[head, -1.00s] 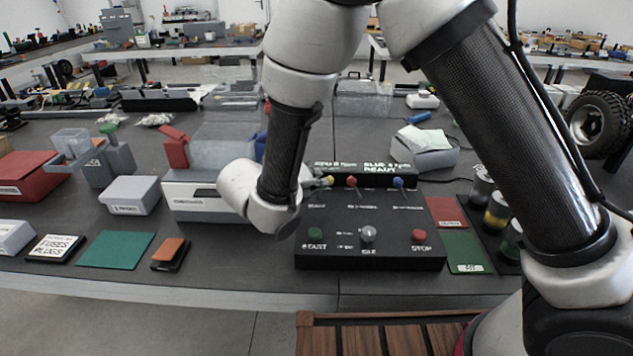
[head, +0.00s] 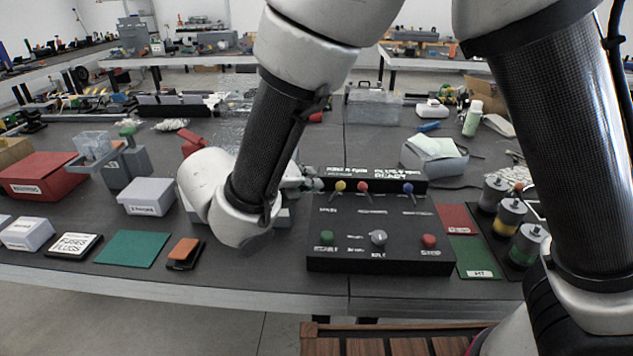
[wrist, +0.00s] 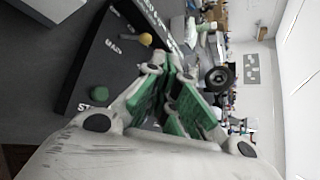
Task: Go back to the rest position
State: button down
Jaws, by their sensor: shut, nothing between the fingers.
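My gripper (head: 308,184) is at the left end of the black control panel (head: 325,258), beside the yellow-tipped lever (head: 340,186). A small gap seems to separate them. In the wrist view my gripper (wrist: 180,88) shows green-padded fingers that are closed and empty. The panel's yellow tip (wrist: 145,39) and green start button (wrist: 99,93) lie left of the fingers there. The panel also carries a red lever (head: 362,187), a blue lever (head: 408,188), a grey knob (head: 378,237) and a red stop button (head: 429,241). My forearm hides part of the bench behind it.
A white-grey box (head: 147,197), a green mat (head: 132,249) and an orange-black block (head: 184,253) lie left of my arm. Batteries or canisters (head: 508,216) stand right of the panel. A grey bin (head: 434,156) with papers is behind it. Space above the bench is open.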

jog(key=shift+s+a+r, duration=0.2)
jog(key=shift+s+r, duration=0.1)
jog(key=shift+s, duration=0.1)
jog(key=s+d+f+m+g, duration=0.3)
jog(key=s+d+m+g, duration=0.15)
jog(key=m, duration=0.45)
jog(key=s+d+r+m+y, duration=0.2)
jog(key=s+d+r+m, duration=0.1)
jog(key=d+m, duration=0.7)
jog(key=s+d+r+m+g+y, duration=0.1)
jog(key=s+d+r+m+y, duration=0.1)
jog(key=d+r+m, duration=0.4)
jog(key=s+d+r+m+y, duration=0.3)
jog(key=s+d+r+m, duration=0.1)
jog(key=d+m, duration=1.1)
jog(key=d+r, duration=0.1)
jog(key=d, duration=0.3)
jog(key=shift+s+r, duration=0.15)
jog(key=shift+r, duration=0.05)
jog(key=c, duration=2.2)
grip_release()
jog(key=shift+g, duration=0.35)
